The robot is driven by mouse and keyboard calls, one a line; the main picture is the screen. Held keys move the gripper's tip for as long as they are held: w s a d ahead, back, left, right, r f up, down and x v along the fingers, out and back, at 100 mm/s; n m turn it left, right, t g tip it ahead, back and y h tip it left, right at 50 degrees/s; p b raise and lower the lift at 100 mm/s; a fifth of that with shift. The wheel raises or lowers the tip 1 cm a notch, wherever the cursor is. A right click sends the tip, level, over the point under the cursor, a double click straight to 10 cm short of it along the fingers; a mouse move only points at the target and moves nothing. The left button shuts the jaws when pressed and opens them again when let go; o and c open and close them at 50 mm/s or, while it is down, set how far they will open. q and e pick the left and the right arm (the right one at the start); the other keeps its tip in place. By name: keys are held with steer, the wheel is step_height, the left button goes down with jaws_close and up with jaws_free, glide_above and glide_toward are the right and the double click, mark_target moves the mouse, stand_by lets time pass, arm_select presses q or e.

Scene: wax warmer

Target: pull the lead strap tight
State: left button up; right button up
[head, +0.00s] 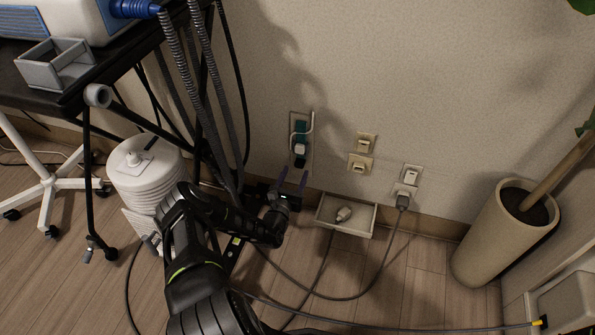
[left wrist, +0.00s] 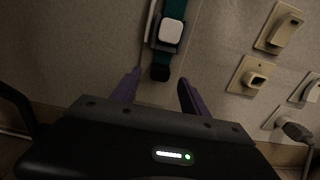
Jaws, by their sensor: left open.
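The teal lead strap (head: 300,129) hangs on a wall plate, and it also shows at the top of the left wrist view (left wrist: 175,8). A pale buckle (left wrist: 171,31) sits on it, with a dark strap end (left wrist: 160,73) hanging below. My left gripper (head: 292,176) is open, its two purple fingers pointing up at the wall just below the strap. In the left wrist view its fingertips (left wrist: 160,78) lie on either side of the dark end in the picture. I cannot tell whether they touch it. My right gripper is not in view.
Wall outlets (head: 360,163) sit right of the strap, and a grey plug (head: 403,201) with a cable is in one. An open tray (head: 327,211) holding a pale plug (head: 343,214) is below. A white canister (head: 146,176), black cart and hoses crowd the left; a planter (head: 490,250) stands right.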

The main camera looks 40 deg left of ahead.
mark_target(299, 166)
arm_select(q)
steer(key=shift+b+x, duration=0.5)
steer(key=shift+x, duration=1.25)
steer(key=shift+c, duration=0.3)
jaws_close()
